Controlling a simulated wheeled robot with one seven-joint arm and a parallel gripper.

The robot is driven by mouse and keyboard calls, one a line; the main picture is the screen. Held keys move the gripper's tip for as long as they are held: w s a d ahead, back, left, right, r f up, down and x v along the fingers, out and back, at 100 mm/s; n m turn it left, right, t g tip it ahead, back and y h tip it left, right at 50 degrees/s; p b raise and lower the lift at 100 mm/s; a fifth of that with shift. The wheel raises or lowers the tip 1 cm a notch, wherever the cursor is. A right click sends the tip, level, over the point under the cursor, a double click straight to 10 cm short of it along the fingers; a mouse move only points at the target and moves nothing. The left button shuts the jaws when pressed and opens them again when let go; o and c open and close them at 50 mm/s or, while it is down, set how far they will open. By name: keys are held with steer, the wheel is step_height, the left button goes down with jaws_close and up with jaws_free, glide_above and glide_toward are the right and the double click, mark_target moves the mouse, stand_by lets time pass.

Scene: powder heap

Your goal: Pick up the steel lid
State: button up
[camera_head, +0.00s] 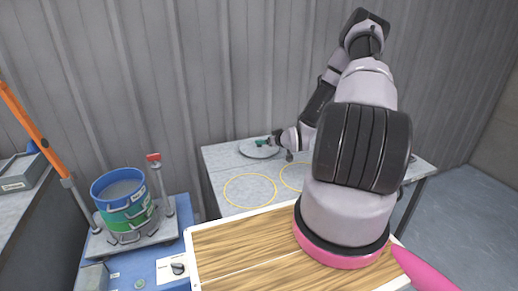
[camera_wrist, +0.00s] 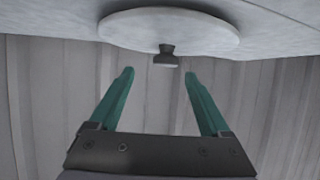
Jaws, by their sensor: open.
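The steel lid (camera_head: 259,149) is a round grey disc lying flat on the grey table at its back left. In the wrist view the lid (camera_wrist: 200,27) is at the top of the picture, with its small dark knob (camera_wrist: 166,56) pointing toward the gap between my fingers. My gripper (camera_wrist: 159,80) has two green fingers, spread apart with nothing between them. The knob appears between and just beyond the fingertips. In the head view my gripper (camera_head: 267,142) is right at the lid, and its fingers partly cover the knob area. I cannot tell whether they touch.
The grey table (camera_head: 222,172) has yellow circles marked on it, left of my arm. A blue and green sieve stack (camera_head: 124,200) stands on a blue machine at the left. A wooden board (camera_head: 235,240) lies in front. A corrugated wall (camera_head: 240,70) rises close behind the table.

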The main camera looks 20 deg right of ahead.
steer(key=x, duration=0.5)
steer(key=shift+a+f, duration=0.4)
steer(key=shift+f, duration=0.05)
jaws_close()
